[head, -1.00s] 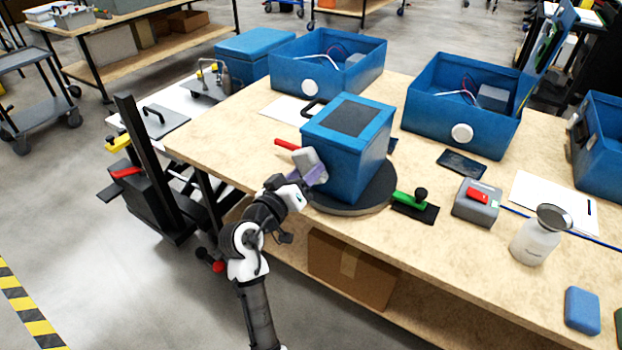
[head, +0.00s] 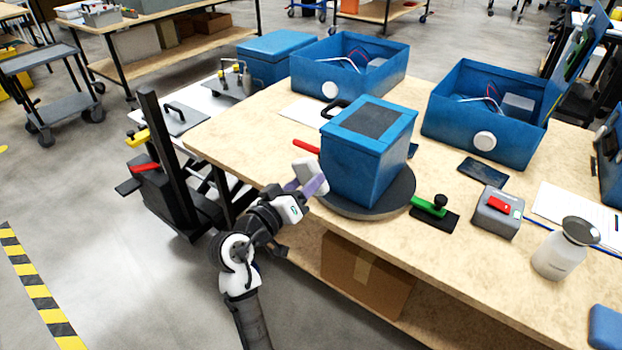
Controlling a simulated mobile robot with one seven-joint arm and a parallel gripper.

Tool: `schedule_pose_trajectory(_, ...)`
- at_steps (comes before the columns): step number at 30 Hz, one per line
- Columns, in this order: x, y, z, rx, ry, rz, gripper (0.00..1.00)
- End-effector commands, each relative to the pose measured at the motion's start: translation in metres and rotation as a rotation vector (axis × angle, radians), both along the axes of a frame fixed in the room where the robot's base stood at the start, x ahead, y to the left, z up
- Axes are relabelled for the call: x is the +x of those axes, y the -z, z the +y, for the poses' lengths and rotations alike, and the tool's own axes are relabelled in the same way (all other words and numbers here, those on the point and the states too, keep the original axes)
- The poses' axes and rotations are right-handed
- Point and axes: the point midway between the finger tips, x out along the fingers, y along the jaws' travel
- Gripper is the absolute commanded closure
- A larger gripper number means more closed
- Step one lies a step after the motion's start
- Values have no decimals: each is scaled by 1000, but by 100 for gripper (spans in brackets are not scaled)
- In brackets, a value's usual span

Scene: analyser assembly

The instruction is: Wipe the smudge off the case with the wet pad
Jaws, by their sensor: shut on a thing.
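The blue case (head: 352,167) with a dark panel on its top stands upright on a round dark turntable (head: 400,196) near the table's front edge. My gripper (head: 306,183), with purple fingers, is just left of the case. It is shut on a light grey block, which I take for the wet pad (head: 309,167). The pad is close to the case's left edge; I cannot tell whether it touches. I cannot make out the smudge on the faces in view.
A green-handled clamp (head: 432,207), a grey box with a red switch (head: 497,212) and a white bottle (head: 565,250) stand to the right. Open blue cases (head: 483,112) stand behind. A red-handled tool (head: 305,146) lies left of the case. A blue sponge (head: 604,326) lies front right.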

Motion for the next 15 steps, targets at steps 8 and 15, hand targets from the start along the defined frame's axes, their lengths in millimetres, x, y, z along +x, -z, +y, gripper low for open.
schedule_pose_trajectory(8,-10,0,7,1,0,-1,66)
schedule_pose_trajectory(15,-10,0,7,1,0,-1,66)
